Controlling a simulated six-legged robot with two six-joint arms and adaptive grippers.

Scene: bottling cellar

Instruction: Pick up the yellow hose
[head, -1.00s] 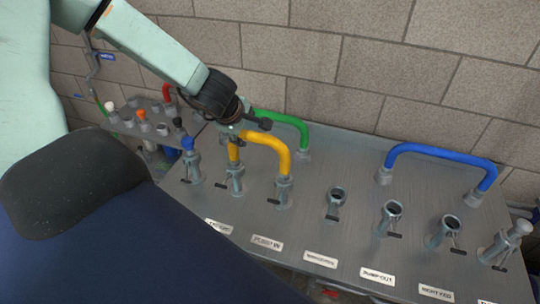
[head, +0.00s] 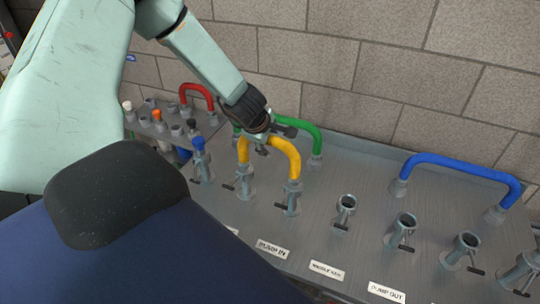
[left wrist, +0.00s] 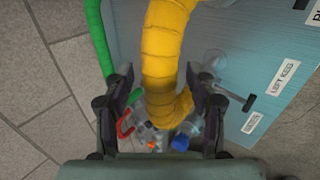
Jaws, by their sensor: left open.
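The yellow hose (head: 287,150) is a bent loop on the metal panel, its two ends seated in upright ports in the head view. My left gripper (head: 268,138) is at the top of the loop, partly hiding it. In the left wrist view the yellow hose (left wrist: 162,60) runs between the two open fingers of the left gripper (left wrist: 160,100). I see a gap beside each finger, and cannot tell whether either touches the hose. My right gripper is not in view.
A green hose (head: 304,128) loops just behind the yellow one, close to my gripper. A blue hose (head: 460,165) is at the right. Several empty ports (head: 346,206) stand along the front. A brick wall (head: 330,60) is behind.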

